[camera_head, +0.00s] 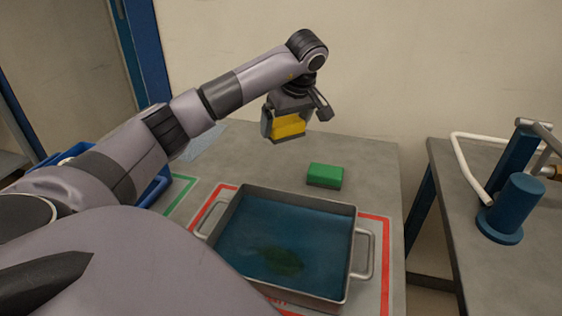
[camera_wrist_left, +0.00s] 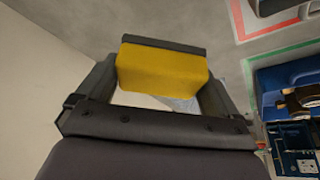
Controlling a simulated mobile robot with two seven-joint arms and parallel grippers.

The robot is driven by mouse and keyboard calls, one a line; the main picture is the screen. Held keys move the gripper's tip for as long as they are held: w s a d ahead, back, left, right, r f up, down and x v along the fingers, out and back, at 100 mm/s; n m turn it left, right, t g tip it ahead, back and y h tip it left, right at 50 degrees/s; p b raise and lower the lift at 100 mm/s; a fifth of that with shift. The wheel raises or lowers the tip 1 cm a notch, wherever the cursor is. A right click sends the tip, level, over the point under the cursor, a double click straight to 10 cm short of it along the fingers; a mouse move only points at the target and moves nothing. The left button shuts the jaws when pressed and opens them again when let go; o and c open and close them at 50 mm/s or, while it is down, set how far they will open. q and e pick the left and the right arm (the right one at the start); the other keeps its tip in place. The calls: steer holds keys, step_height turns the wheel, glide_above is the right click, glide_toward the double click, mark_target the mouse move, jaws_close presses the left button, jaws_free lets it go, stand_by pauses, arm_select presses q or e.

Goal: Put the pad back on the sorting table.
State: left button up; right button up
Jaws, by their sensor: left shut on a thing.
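A yellow pad (camera_head: 289,126) with a dark layer along one side is between the fingers of my left gripper (camera_head: 287,122). My left gripper is shut on it and holds it above the back part of the grey sorting table (camera_head: 374,162). In the left wrist view the yellow pad (camera_wrist_left: 162,72) spans the gap between the fingers (camera_wrist_left: 160,85). A green pad (camera_head: 325,175) lies on the table, to the right of and below the held pad in the head view. My right gripper is not in view.
A metal pan (camera_head: 353,240) with bluish liquid and a dark green patch stands inside a red outline. A blue crate (camera_head: 154,191) is at the left, partly behind my arm. A second table (camera_head: 510,262) at right bears a blue fixture (camera_head: 512,205). The table's back right is clear.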

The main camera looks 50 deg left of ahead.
arm_select(q)
step_height(320, 180, down, 7)
steer(key=shift+r, duration=0.2)
steer(key=shift+f, duration=2.3)
steer(key=shift+f, duration=0.1)
steer(key=o, duration=0.6)
steer(key=shift+o, duration=0.2)
steer(key=v, duration=1.2)
